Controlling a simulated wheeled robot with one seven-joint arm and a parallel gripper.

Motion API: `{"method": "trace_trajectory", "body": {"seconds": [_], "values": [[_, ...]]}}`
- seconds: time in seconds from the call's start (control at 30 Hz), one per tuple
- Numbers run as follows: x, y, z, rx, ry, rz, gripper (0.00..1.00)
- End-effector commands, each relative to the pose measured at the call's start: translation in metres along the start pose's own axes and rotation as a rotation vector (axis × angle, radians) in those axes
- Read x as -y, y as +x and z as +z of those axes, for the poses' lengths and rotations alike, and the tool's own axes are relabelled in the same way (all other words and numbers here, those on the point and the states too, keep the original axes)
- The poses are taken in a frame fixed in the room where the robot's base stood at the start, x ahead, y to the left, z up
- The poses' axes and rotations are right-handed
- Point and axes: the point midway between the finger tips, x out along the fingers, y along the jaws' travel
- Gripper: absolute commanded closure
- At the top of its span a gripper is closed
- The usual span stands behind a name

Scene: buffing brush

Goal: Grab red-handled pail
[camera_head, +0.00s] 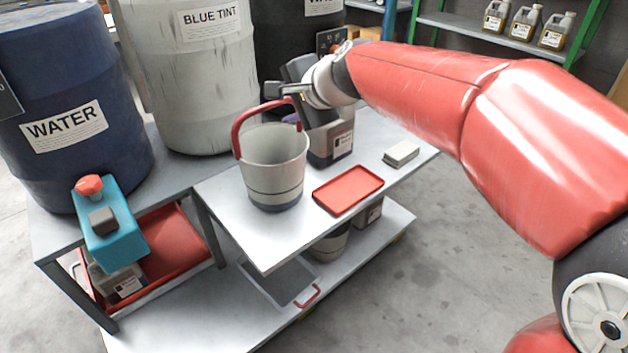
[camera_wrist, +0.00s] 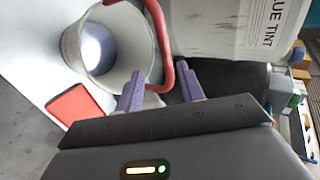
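The pail (camera_head: 273,168) is light grey with a dark blue base and stands upright on the metal table. Its red handle (camera_head: 238,133) is raised above the rim. In the wrist view the empty-looking pail (camera_wrist: 72,45) is at upper left and the handle (camera_wrist: 167,45) curves down toward my fingers. My gripper (camera_wrist: 161,87) is open, with its two purple fingers apart. The handle's lower bend shows in the gap between them; I cannot tell whether it touches either. In the head view my gripper (camera_head: 287,112) is at the pail's upper right, its fingertips partly hidden.
A dark-labelled jug (camera_head: 331,143) stands close behind the pail. A red tray (camera_head: 348,190) and a small pale block (camera_head: 401,153) lie to its right. Large blue (camera_head: 70,100) and white (camera_head: 195,75) barrels stand at left and behind. The table's front left is clear.

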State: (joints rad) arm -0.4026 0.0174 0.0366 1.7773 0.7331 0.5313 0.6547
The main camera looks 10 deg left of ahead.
Motion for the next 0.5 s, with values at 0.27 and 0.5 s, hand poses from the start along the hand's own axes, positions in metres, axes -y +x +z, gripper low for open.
{"method": "trace_trajectory", "body": {"seconds": [0.27,0.5], "values": [[0.004,0.030,0.003,0.005,0.011,-0.003,0.61],[0.011,0.064,0.011,0.005,0.008,-0.001,0.61]]}}
